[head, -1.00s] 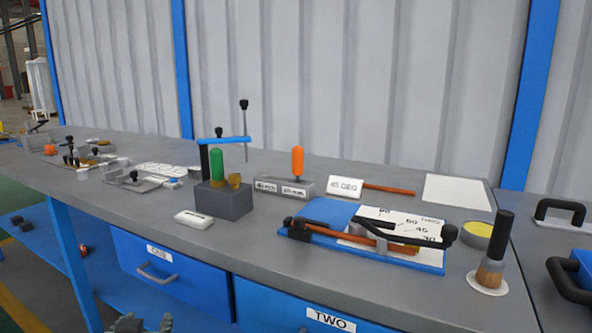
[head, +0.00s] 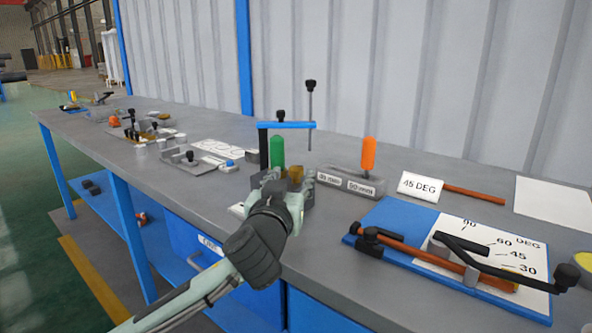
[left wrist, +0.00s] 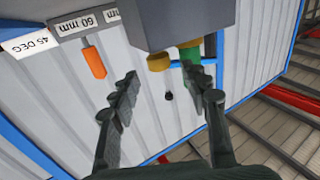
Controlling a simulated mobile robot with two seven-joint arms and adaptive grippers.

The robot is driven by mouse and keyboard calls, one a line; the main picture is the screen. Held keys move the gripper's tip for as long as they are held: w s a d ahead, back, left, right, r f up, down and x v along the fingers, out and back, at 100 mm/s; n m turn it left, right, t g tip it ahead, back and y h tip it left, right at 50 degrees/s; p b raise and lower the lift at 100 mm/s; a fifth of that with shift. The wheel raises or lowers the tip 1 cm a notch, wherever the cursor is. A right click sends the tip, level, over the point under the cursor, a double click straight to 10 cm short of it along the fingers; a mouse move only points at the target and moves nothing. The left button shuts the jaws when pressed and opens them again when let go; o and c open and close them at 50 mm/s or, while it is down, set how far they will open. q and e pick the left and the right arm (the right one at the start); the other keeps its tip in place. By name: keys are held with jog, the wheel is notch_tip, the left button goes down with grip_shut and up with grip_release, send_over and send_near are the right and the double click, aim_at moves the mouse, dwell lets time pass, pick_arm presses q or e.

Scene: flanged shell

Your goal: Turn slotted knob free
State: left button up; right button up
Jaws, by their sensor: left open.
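A brass knob (head: 296,173), which I take to be the slotted knob, stands on a dark grey block beside a green handle (head: 277,151). Its slot cannot be made out. My left gripper (head: 288,183) is in front of the block and hides most of it. In the left wrist view, the brass knob (left wrist: 158,62) and the block (left wrist: 185,22) appear upside down. There, my left gripper (left wrist: 163,82) is open, its fingers spread either side of the knob's line. No contact with the knob is visible. My right gripper is not in view.
A blue clamp bar (head: 285,125) with a thin black-topped rod (head: 310,110) rises behind the block. A grey stand with an orange handle (head: 368,154) is close on the right. A blue angle board (head: 385,219) lies further right. A white label piece partly shows beside my gripper.

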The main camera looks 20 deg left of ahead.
aim_at(296, 174)
pick_arm(q)
jog(key=shift+w+a, duration=0.2)
jog(key=shift+w, duration=1.15)
grip_shut()
